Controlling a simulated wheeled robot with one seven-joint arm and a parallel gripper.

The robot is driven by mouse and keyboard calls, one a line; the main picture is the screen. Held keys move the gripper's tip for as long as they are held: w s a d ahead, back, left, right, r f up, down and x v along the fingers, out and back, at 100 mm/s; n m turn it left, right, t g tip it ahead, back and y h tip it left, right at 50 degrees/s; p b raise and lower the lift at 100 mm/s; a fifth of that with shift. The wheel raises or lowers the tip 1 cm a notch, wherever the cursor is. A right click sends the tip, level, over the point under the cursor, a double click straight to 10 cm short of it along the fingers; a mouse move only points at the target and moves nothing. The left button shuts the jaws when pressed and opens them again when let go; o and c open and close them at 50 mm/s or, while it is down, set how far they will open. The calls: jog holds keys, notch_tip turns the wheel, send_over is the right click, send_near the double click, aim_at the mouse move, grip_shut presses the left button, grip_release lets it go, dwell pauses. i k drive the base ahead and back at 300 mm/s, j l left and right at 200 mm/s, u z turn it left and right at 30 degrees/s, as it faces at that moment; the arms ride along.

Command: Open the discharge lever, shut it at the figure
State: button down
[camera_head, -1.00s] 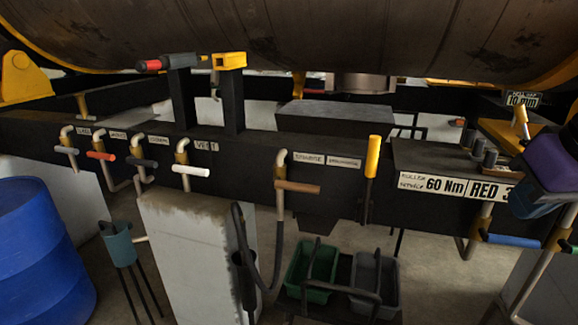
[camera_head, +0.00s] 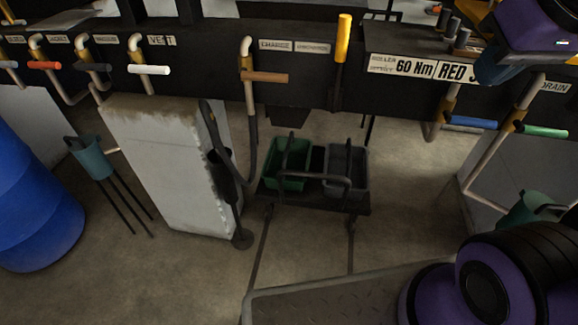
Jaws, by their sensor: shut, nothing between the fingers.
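A yellow-handled lever (camera_head: 343,38) stands upright on the dark beam, beside two small white labels. The left label (camera_head: 276,45) seems to read CHARGE. The right label (camera_head: 312,48), nearest the yellow lever, is too blurred to read surely; I cannot confirm that this is the discharge lever. A tan-handled lever (camera_head: 264,77) lies level on the pipe left of it. Parts of my purple arm show at the upper right and lower right, apart from the yellow lever. My gripper's fingers are not in view. No figure or scale for the discharge can be made out.
A cart with a green bin (camera_head: 287,164) and a grey bin (camera_head: 346,172) stands below the beam. A pale concrete block (camera_head: 165,170), a blue drum (camera_head: 35,205) and a teal can on legs (camera_head: 92,158) stand left. Blue (camera_head: 472,122) and green (camera_head: 545,131) levers are right.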

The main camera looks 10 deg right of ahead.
aim_at(344, 20)
jog(key=i+j+z, duration=0.1)
jog(key=j+z, duration=1.05)
